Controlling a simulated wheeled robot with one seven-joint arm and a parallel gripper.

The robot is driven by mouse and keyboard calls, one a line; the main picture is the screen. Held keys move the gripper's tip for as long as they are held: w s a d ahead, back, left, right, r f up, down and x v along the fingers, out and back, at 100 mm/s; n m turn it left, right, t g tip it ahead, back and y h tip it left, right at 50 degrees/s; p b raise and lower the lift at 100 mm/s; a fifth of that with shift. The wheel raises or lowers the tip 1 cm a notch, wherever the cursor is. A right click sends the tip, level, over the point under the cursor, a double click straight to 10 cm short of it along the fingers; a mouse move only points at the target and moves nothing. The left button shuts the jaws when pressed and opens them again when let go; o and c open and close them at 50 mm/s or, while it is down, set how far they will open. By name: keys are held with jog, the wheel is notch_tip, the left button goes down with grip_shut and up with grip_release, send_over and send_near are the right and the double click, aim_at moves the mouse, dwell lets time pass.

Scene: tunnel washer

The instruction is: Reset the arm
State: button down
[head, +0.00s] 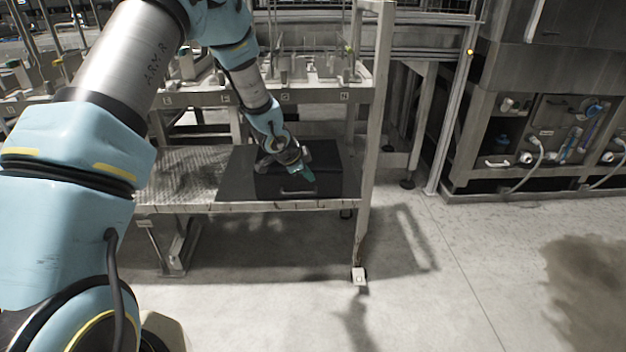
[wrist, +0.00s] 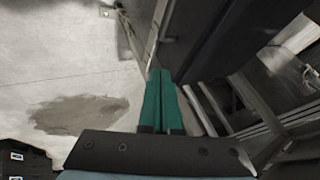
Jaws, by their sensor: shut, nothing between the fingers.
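My arm reaches from the left of the head view toward a low metal platform. My gripper (head: 306,175) is at its end, in front of a black case (head: 330,180) on the platform. In the wrist view my gripper (wrist: 161,74) shows two green fingers side by side, shut with nothing between them. A dark surface lies close beside the fingertips in the wrist view. I cannot tell whether the fingers touch it.
The metal platform (head: 175,178) has an upright post (head: 372,120) at its right end. A large steel machine (head: 560,120) with hoses and valves stands at the right. The concrete floor (head: 440,290) in front is clear, with a dark stain (head: 590,285) at the right.

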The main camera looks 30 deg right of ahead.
jog(key=a+r+n+t+y, duration=0.15)
jog(key=a+r+n, duration=0.3)
jog(key=a, duration=0.65)
jog(key=a+r+n+y, duration=0.35)
jog(key=a+r, duration=0.25)
jog(key=a, duration=0.6)
jog(key=s+a+r+n+g+y, duration=0.1)
jog(key=s+a+r+n+g, duration=0.3)
jog(key=s+a+n, duration=1.05)
jog(key=a+r+m+p, duration=0.1)
jog(key=a+r+p, duration=0.1)
jog(key=r+p, duration=0.5)
jog(key=s+a+r+m+p, duration=0.1)
jog(key=a+r+p, duration=0.1)
jog(key=r+p, duration=0.6)
jog(key=shift+r+t, duration=0.45)
